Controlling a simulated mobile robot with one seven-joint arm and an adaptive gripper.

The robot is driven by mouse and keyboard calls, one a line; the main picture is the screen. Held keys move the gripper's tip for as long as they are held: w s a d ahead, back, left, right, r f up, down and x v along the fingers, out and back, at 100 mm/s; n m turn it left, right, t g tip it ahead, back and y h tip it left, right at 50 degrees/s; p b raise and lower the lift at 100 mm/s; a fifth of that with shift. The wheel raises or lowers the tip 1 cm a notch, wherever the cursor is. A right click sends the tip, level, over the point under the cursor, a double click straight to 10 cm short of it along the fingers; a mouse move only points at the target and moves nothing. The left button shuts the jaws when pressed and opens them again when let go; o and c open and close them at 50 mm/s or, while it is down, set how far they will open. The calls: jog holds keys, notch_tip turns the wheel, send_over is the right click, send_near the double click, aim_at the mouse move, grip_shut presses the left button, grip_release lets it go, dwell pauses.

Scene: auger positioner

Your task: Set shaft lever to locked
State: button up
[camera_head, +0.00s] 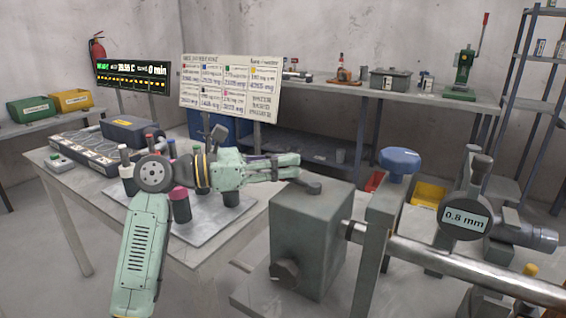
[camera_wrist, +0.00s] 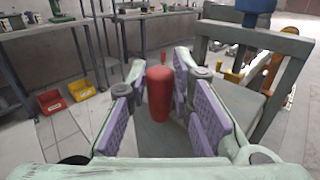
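The shaft lever (camera_head: 310,187) is a dark arm on a round hub on top of a grey gearbox housing (camera_head: 312,235). In the wrist view a red upright handle (camera_wrist: 159,92) stands between my finger pads; I take it as the lever's grip. In the head view my fingers hide that end. My gripper (camera_head: 293,167) reaches right over the housing's back left edge. Its purple pads show in the wrist view (camera_wrist: 160,112), spread on both sides of the red handle, with visible gaps. No locked or unlocked marking is readable.
Right of the housing stand a post with a blue knob (camera_head: 399,160), a steel shaft (camera_head: 470,268) and a gauge reading 0.8 mm (camera_head: 464,219). Left is a table (camera_head: 215,238) with several coloured-topped cylinders under my arm. A sign board (camera_head: 230,87) stands behind.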

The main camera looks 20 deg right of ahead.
grip_shut()
dwell(0.3)
